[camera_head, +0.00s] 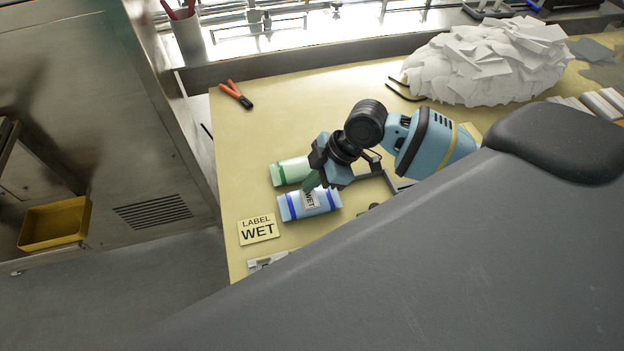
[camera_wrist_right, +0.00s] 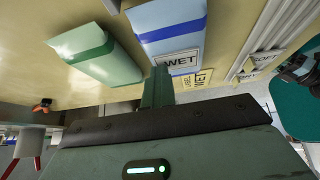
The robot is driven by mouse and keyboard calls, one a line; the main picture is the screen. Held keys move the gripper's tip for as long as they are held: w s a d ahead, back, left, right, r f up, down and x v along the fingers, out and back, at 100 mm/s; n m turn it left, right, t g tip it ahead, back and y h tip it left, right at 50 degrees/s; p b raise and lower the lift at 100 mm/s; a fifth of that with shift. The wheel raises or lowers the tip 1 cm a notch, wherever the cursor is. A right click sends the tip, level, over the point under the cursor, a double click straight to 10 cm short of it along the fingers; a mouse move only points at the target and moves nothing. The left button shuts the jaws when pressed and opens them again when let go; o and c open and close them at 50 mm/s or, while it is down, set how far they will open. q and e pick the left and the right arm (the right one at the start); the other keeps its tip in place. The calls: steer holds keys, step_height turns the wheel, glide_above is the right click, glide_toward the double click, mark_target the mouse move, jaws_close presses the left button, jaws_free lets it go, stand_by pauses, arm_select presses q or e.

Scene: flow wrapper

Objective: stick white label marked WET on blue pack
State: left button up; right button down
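The blue pack (camera_head: 322,203), pale blue with darker blue bands, lies on the yellow table in the head view. It also shows at the top of the right wrist view (camera_wrist_right: 165,18). The white label marked WET (camera_head: 310,198) is over the pack's face between its bands, and reads clearly in the wrist view (camera_wrist_right: 182,62). Whether it is fully flat against the pack I cannot tell. My right gripper (camera_head: 311,184) is above the pack. Its green fingers (camera_wrist_right: 158,82) look closed together at the label's edge. My left gripper is not in view.
A green pack (camera_head: 290,171) lies just behind the blue one. A yellow card reading LABEL WET (camera_head: 258,229) lies to the left near the table edge. Red-handled pliers (camera_head: 236,94) and a white heap (camera_head: 490,62) are farther back. My grey body covers the lower right.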

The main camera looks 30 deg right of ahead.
steer(key=c, duration=2.2)
jaws_free()
steer(key=shift+f, duration=0.1)
steer(key=c, duration=1.7)
jaws_free()
steer(key=shift+s, duration=0.1)
steer(key=shift+o, duration=0.6)
steer(key=o, duration=0.3)
steer(key=shift+o, duration=0.2)
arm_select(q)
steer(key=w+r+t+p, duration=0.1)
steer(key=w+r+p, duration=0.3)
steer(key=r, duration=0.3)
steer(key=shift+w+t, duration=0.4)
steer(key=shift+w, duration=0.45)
arm_select(e)
step_height(320, 180, up, 8)
